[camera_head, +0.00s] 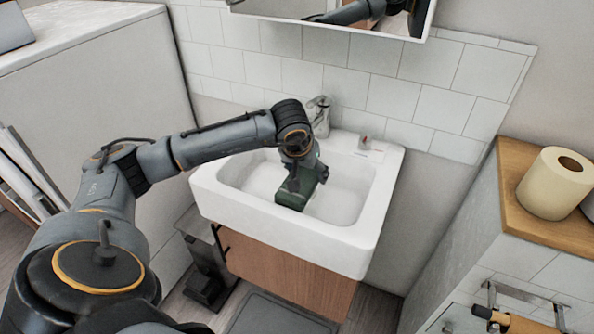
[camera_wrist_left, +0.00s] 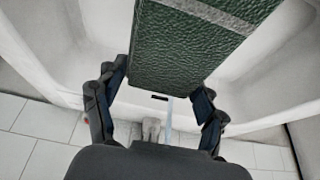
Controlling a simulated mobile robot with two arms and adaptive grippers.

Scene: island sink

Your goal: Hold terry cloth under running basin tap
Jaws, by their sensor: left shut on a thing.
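The dark green terry cloth (camera_head: 303,190) is a folded block with a paler stripe, held over the white basin (camera_head: 250,216). My left gripper (camera_head: 299,176) is shut on it, reaching down into the basin from the left. In the left wrist view the cloth (camera_wrist_left: 190,45) fills the top middle, between the two fingers of the gripper (camera_wrist_left: 153,92). The chrome tap (camera_head: 319,116) stands at the basin's back edge, behind my gripper. It also shows in the wrist view (camera_wrist_left: 151,130), beside a thin pale bluish streak that looks like running water. Whether the water touches the cloth is unclear.
A small item (camera_head: 364,143) sits on the basin's back right rim. A wooden-topped counter (camera_head: 515,190) with a paper roll (camera_head: 556,184) stands at the right. A mirror cabinet (camera_head: 405,20) hangs above. A tall white cabinet (camera_head: 110,75) is at the left.

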